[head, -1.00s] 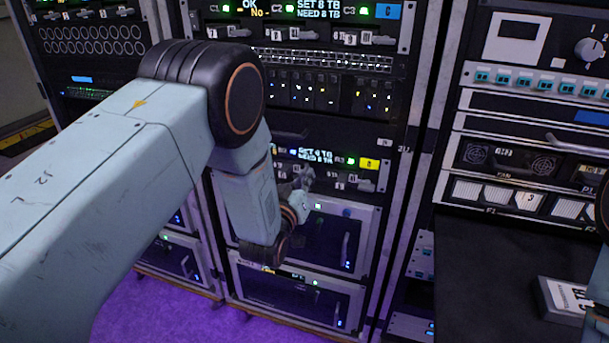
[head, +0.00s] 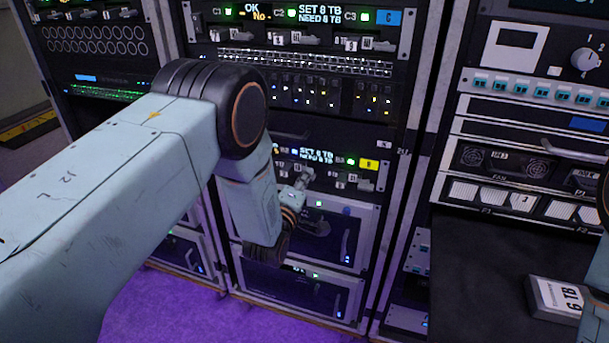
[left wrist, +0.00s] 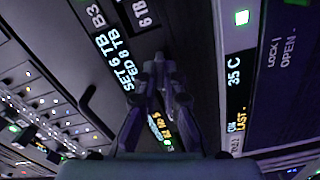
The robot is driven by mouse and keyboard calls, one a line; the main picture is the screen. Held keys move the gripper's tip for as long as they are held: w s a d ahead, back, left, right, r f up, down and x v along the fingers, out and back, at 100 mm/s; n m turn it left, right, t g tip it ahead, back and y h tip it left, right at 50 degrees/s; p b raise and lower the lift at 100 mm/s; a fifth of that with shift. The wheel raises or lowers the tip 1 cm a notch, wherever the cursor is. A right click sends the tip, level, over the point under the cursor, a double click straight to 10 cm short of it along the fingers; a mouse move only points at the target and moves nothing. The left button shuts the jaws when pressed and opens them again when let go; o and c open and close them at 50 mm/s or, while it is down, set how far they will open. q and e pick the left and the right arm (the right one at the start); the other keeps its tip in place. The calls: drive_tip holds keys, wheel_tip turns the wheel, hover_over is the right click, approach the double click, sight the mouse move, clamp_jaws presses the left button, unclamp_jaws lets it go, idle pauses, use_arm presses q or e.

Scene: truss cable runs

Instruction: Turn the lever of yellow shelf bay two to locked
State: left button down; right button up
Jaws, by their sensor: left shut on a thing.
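The yellow-tagged shelf (head: 369,164) is in the middle rack in the head view, with a lit display and a row of small levers. My left gripper (head: 304,179) reaches its middle part from the left. In the left wrist view my left gripper (left wrist: 160,73) has its fingers drawn together at the tips, shut on what appears to be the bay two lever. The fingers hide most of that lever, so I cannot tell its angle. Bay three's lever (head: 366,185) shows at the right end. My right gripper is not in view.
The blue-tagged shelf (head: 388,18) is higher in the same rack. Handled drawer fronts (head: 330,228) are just below my gripper. A block marked 6 TB (head: 556,297) lies on the dark bench (head: 480,265) at right. My left arm hides the rack's left side.

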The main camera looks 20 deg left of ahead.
use_arm(q)
drive_tip(key=shift+n+p, duration=0.4)
drive_tip(key=shift+n, duration=1.2)
drive_tip(key=c, duration=1.5)
unclamp_jaws()
drive_tip(key=shift+w, duration=0.1)
drive_tip(key=shift+o, duration=0.2)
drive_tip(key=s, duration=1.2)
drive_tip(key=shift+a, duration=0.2)
